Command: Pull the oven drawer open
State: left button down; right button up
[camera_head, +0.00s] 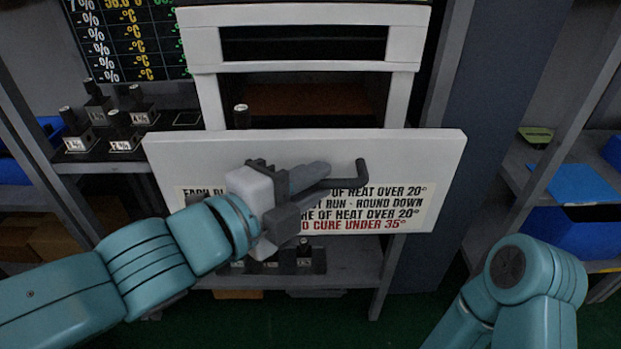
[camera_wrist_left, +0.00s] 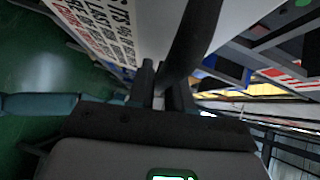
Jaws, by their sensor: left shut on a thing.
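The oven drawer has a wide white front panel (camera_head: 425,160) with a printed sign (camera_head: 400,205) on its lower half. The panel stands forward of the white oven frame (camera_head: 200,45), with a dark opening above and behind it. A dark bar handle (camera_head: 361,170) runs across the panel. My left gripper (camera_head: 308,185) is shut on the handle and covers its left part. In the left wrist view the handle (camera_wrist_left: 197,35) runs down between the fingers (camera_wrist_left: 163,88), beside the white panel (camera_wrist_left: 145,25). My right arm (camera_head: 530,280) shows at lower right; its gripper is out of view.
Several small labelled blocks (camera_head: 120,130) with knobs stand on the left shelf. A readout board (camera_head: 125,40) hangs at upper left. A dark post (camera_head: 470,110) and a shelf with blue bins (camera_head: 575,230) are on the right. Green floor (camera_head: 350,320) shows below.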

pick_arm(q)
jog(key=c, duration=1.2)
grip_release()
jog(key=shift+o, duration=0.2)
jog(key=shift+s+a+r, duration=0.15)
jog(key=shift+s+a, duration=0.05)
jog(key=shift+a, duration=0.05)
jog(key=p+v, duration=0.5)
jog(key=v, duration=1)
jog(key=shift+s+a, duration=0.2)
jog(key=shift+s, duration=0.1)
